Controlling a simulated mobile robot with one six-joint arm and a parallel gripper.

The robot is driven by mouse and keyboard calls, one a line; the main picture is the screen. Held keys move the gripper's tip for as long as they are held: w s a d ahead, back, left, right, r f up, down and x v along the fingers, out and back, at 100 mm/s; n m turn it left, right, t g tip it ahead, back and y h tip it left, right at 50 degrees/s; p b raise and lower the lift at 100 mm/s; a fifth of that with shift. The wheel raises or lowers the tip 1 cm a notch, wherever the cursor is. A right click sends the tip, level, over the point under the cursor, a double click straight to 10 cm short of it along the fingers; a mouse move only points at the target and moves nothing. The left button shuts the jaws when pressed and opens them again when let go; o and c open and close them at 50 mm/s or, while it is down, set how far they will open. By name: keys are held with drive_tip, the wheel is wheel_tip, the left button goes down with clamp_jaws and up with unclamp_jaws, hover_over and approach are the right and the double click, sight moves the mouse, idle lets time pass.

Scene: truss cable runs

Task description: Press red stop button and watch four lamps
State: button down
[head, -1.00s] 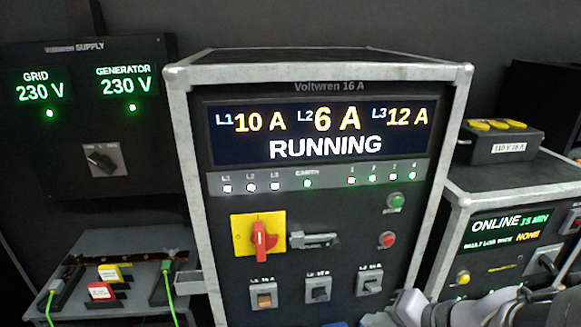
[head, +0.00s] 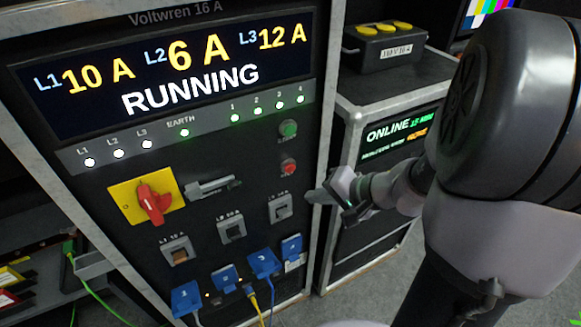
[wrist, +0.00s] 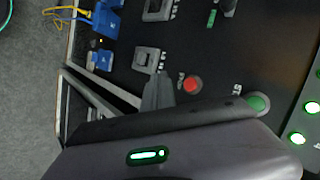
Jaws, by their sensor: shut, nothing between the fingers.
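The red stop button (head: 289,167) is on the right side of the panel, below the green button (head: 288,128). In the wrist view the red button (wrist: 193,84) lies just to the right of my fingertips. My gripper (head: 318,197) is shut and empty, to the lower right of the red button and apart from it; it also shows in the wrist view (wrist: 158,90). The four numbered lamps (head: 267,106) above the green button are lit, whitish with a green glow. The display (head: 180,62) reads RUNNING, with 10 A, 6 A and 12 A.
A red rotary switch (head: 154,203) on a yellow plate and a grey latch (head: 212,187) are left of the button. Rocker switches (head: 231,229) and blue plugs (head: 263,264) with cables sit below. A second case (head: 390,92) stands close at the right.

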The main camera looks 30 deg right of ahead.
sight(290, 168)
drive_tip(key=w, duration=0.7)
drive_tip(key=shift+w+a, duration=0.1)
drive_tip(key=shift+a, duration=0.05)
idle(1.8)
drive_tip(key=shift+w+b, duration=0.3)
drive_tip(key=shift+w, duration=0.35)
idle(0.5)
drive_tip(key=shift+s, duration=0.1)
drive_tip(key=shift+s+b, duration=0.65)
drive_tip(key=shift+s, duration=0.05)
drive_tip(key=shift+s, duration=0.1)
